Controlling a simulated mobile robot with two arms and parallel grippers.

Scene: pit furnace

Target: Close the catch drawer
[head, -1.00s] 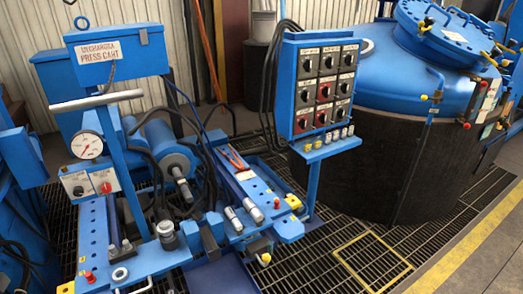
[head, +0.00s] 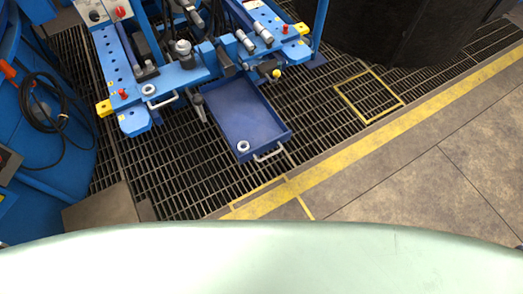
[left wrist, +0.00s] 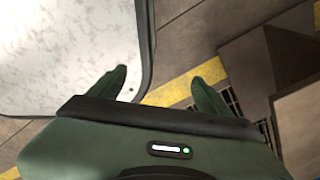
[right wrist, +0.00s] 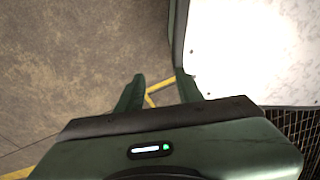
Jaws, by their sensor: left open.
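The catch drawer (head: 240,118) is a shallow blue tray under the front of the blue press cart (head: 176,74). It is pulled out over the floor grating, with a light metal handle (head: 268,153) on its front edge. A small pale ring (head: 243,146) lies in its front left corner. My left gripper (left wrist: 165,83) is open and empty, above the yellow line in the left wrist view. My right gripper (right wrist: 164,88) is open and empty above the concrete floor in the right wrist view. Neither gripper shows in the head view, and both are apart from the drawer.
A dark round furnace wall (head: 400,30) stands at the back right. A black cable (head: 45,115) hangs on blue equipment at the left. A yellow floor stripe (head: 360,133) crosses in front of the drawer, and the concrete (head: 420,165) beyond it is clear.

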